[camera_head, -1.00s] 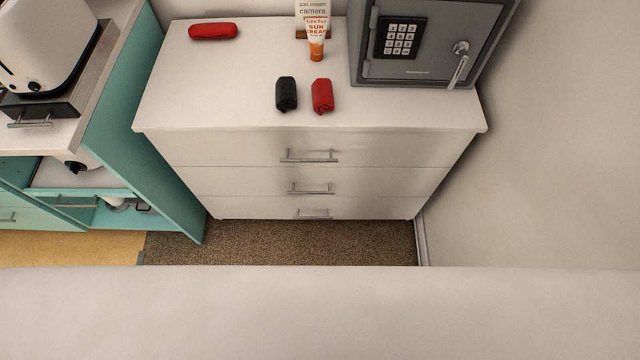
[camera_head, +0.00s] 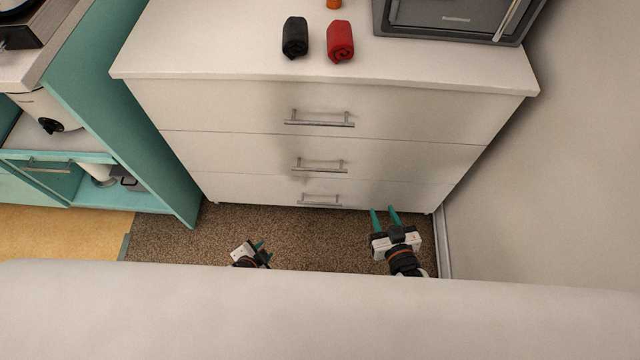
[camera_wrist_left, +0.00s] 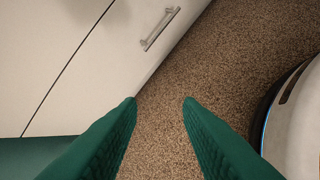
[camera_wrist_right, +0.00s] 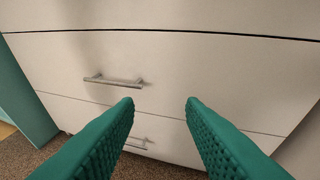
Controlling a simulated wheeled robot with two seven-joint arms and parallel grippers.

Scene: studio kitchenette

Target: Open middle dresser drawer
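The white dresser (camera_head: 230,105) has three drawers, all shut. The middle drawer (camera_head: 240,158) has a horizontal bar handle (camera_head: 320,166), between the top handle (camera_head: 320,120) and the bottom handle (camera_head: 320,201). In the right wrist view, the middle handle (camera_wrist_right: 113,80) appears left of the fingers, with the bottom handle lower down. My right gripper (camera_head: 383,211) is open and empty, low near the right side of the dresser front, apart from the handles. My left gripper (camera_head: 264,251) is open and empty, lower left; its wrist view shows one handle (camera_wrist_left: 160,28) beyond the fingertips.
A teal cabinet (camera_head: 120,110) stands left of the dresser, and a wall (camera_head: 590,150) is on the right. Black and red rolled items and a grey safe (camera_head: 455,22) are on top. Brown carpet (camera_head: 300,235) lies in front. A broad pale surface fills the bottom of the head view.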

